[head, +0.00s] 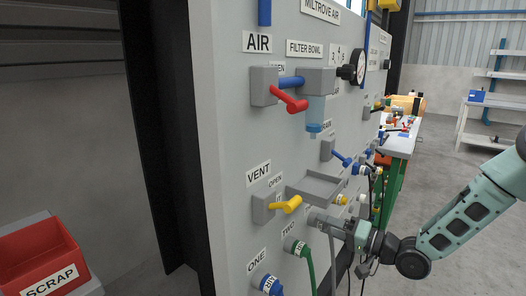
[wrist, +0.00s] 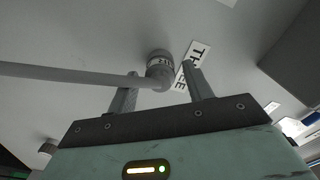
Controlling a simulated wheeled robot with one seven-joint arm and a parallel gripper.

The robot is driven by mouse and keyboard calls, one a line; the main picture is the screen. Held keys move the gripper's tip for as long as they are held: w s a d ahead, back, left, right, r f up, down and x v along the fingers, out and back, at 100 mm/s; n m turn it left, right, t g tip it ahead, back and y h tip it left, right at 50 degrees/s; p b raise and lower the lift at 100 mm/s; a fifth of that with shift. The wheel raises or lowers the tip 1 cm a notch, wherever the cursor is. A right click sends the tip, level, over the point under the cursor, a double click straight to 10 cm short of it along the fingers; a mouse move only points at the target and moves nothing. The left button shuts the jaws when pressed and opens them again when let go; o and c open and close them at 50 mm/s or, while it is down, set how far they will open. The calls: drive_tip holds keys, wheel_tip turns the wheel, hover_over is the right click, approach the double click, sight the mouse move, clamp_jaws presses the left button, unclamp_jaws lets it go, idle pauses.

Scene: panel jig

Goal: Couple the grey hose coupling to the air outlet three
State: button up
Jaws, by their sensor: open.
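The grey hose coupling (head: 318,221) sits at the panel (head: 228,130), to the right of the outlet labelled TWO. In the wrist view the coupling (wrist: 159,64) is at the panel face beside the label THREE (wrist: 198,52), which a finger partly covers. Air outlet three itself is hidden behind the coupling, so how fully it is seated cannot be told. The grey hose (head: 332,265) hangs down from it. My gripper (head: 346,230) is open, its fingertips on either side of the coupling's near end in the wrist view (wrist: 160,84); contact is not clear.
A green coupling (head: 299,247) is at outlet TWO and a blue one (head: 270,285) at outlet ONE. A yellow vent handle (head: 287,205) and a grey shelf (head: 315,186) project above. A red scrap bin (head: 38,258) stands at lower left. Open floor lies right.

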drive_tip(key=shift+c, duration=0.3)
clamp_jaws()
drive_tip(key=shift+a, duration=0.15)
